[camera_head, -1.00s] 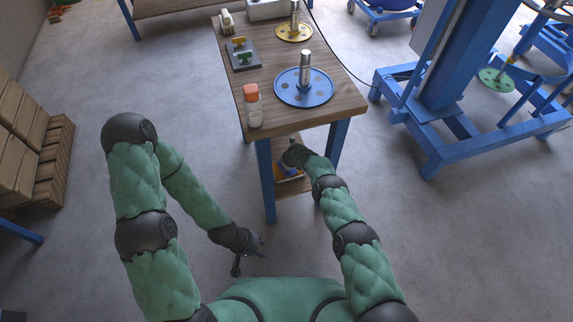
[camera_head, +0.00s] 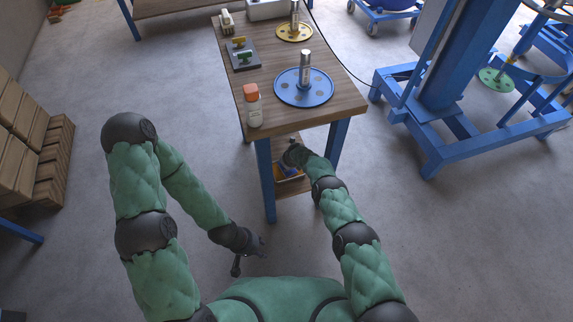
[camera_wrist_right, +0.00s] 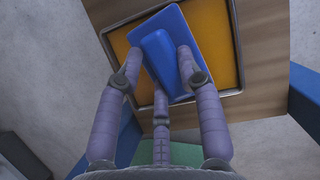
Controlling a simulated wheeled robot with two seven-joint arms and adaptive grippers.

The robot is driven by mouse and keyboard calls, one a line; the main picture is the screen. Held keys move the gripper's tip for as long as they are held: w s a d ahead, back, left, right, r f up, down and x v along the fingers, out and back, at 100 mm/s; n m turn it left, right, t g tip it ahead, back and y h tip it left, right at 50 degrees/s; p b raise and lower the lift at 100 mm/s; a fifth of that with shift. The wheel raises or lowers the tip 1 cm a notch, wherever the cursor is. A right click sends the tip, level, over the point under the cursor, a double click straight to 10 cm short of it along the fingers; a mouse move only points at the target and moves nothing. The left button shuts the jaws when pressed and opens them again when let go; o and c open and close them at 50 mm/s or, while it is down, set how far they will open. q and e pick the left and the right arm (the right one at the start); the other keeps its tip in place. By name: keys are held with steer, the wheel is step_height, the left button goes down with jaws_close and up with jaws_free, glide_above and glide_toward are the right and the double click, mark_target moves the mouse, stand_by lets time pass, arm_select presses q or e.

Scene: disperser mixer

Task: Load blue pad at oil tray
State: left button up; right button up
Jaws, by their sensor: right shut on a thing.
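The blue pad (camera_wrist_right: 160,52), a flat plate with a raised grip, is in the right wrist view. My right gripper (camera_wrist_right: 158,62) is shut on its grip. The pad is over the oil tray (camera_wrist_right: 241,40), a metal-rimmed tray with an orange-yellow inside. I cannot tell whether the pad touches the oil. In the head view the tray (camera_head: 291,181) is on the lower shelf of the table, with my right gripper (camera_head: 291,158) above it, partly hiding the pad (camera_head: 288,169). My left gripper (camera_head: 250,258) is open and empty, low over the floor.
The wooden table top (camera_head: 340,95) holds a blue disc with a post (camera_head: 303,90), a gold disc (camera_head: 294,33), an orange-capped bottle (camera_head: 253,108) and a dark plate (camera_head: 243,58) with small handles. A blue machine frame (camera_head: 450,110) stands right; boxes (camera_head: 25,120) are left.

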steer(key=shift+s+f, duration=0.15)
steer(key=shift+s, duration=0.05)
steer(key=shift+w+r+p, duration=0.15)
steer(key=shift+r+p, duration=2.95)
steer(key=shift+r, duration=0.5)
steer(key=shift+w, duration=0.1)
